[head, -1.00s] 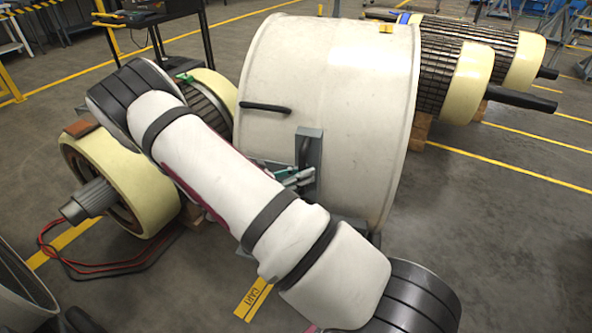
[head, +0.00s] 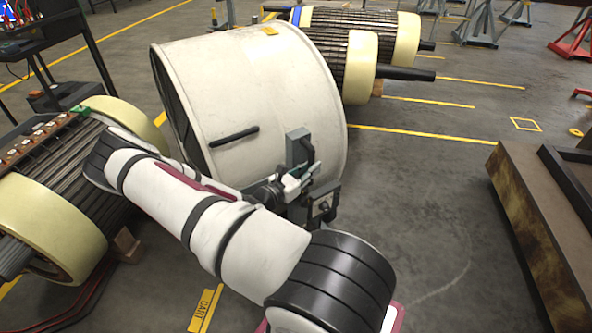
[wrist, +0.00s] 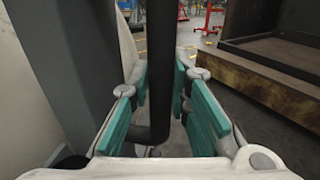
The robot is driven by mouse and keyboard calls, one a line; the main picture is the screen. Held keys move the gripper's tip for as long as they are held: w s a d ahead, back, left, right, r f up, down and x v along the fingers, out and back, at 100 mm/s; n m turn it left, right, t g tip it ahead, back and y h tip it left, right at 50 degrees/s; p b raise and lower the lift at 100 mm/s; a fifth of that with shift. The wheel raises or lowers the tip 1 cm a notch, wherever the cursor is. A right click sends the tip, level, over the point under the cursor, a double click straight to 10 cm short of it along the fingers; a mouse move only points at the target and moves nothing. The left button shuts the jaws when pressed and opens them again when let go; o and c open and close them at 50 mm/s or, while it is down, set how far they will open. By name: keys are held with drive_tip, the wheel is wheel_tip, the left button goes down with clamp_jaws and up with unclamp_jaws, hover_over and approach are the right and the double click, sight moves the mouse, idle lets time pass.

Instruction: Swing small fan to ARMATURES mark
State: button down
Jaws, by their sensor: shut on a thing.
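The fan is a large off-white drum (head: 250,95) in the middle of the head view, with its dark left face partly showing. A black handle (head: 233,137) sits on its side, and a grey upright bracket (head: 297,148) is on its near right side. My gripper (head: 296,186) is at this bracket. In the wrist view, my gripper's teal-padded fingers (wrist: 176,90) are shut on a black bent bar (wrist: 160,131), a handle by the grey post (wrist: 65,60). I cannot read an ARMATURES mark; a yellow floor mark reading CART (head: 207,308) shows near the bottom.
An armature (head: 65,225) with cream end rings stands close on the left. More armatures (head: 380,60) lie behind the drum. A brown, rust-stained frame (head: 540,235) stands at right, also in the wrist view (wrist: 275,85). Open grey floor lies between drum and frame.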

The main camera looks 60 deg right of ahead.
drive_tip(key=shift+s+d, duration=0.45)
drive_tip(key=shift+d, duration=0.05)
drive_tip(key=c, duration=1.5)
unclamp_jaws()
drive_tip(key=shift+d, duration=0.25)
drive_tip(key=shift+w+a, duration=0.1)
drive_tip(key=shift+w, duration=0.05)
drive_tip(key=shift+w+a, duration=0.1)
drive_tip(key=shift+a, duration=0.2)
drive_tip(key=v, duration=1.1)
drive_tip(key=shift+a, duration=0.15)
